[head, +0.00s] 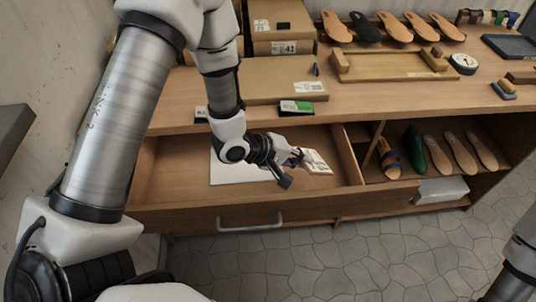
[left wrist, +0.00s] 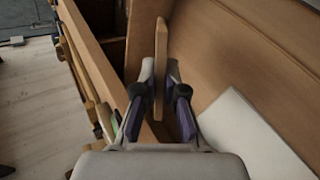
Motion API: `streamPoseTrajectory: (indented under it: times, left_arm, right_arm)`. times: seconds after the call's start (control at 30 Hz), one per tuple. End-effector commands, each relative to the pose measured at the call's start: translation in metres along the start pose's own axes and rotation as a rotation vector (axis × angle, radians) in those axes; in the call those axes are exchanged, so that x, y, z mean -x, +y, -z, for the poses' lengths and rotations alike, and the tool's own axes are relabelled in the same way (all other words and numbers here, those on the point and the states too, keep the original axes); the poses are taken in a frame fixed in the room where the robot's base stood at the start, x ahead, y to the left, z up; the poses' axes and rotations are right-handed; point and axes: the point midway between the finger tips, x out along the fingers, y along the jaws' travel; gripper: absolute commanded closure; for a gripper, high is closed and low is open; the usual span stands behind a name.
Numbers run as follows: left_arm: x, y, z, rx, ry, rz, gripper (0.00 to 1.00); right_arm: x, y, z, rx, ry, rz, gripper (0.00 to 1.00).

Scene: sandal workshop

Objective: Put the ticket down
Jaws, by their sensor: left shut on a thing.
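My left gripper (head: 296,165) reaches down over the open drawer (head: 173,180) under the bench. It is shut on a thin, flat card, which I take to be the ticket (head: 317,162); in the head view its pale face has small marks. In the left wrist view the ticket (left wrist: 160,60) shows edge-on as a tan strip upright between the two fingers (left wrist: 160,95). Whether it touches the drawer floor I cannot tell. A white sheet (head: 226,168) lies flat in the drawer, partly hidden by my arm. My right gripper is outside the views.
The drawer's handle (head: 250,226) faces the floor side.

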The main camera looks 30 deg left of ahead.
Motion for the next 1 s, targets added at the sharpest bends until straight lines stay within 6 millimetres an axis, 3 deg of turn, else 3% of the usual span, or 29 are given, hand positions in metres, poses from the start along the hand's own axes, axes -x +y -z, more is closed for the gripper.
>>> streamPoseTrajectory:
  times: [0.1, 0.4, 0.77, 0.8, 0.87, 1.0]
  left_arm:
    - [-0.015, -0.021, 0.001, 0.003, -0.001, 0.002, 1.0]
    - [-0.045, -0.059, 0.005, 0.002, 0.0, 0.0, 1.0]
    - [-0.05, -0.066, 0.006, 0.001, 0.001, -0.002, 1.0]
    - [-0.049, -0.065, 0.006, 0.0, 0.001, -0.003, 0.84]
    - [-0.049, -0.065, 0.006, 0.0, 0.001, -0.003, 0.65]
    - [-0.049, -0.065, 0.006, 0.0, 0.001, -0.002, 0.65]
  right_arm:
    - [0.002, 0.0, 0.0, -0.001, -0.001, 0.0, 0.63]
    - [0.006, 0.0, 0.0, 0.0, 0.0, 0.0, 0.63]
    - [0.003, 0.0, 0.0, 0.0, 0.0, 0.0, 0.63]
    - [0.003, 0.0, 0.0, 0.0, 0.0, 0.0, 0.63]
    - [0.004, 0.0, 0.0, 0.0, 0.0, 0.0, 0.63]
    - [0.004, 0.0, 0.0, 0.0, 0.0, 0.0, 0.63]
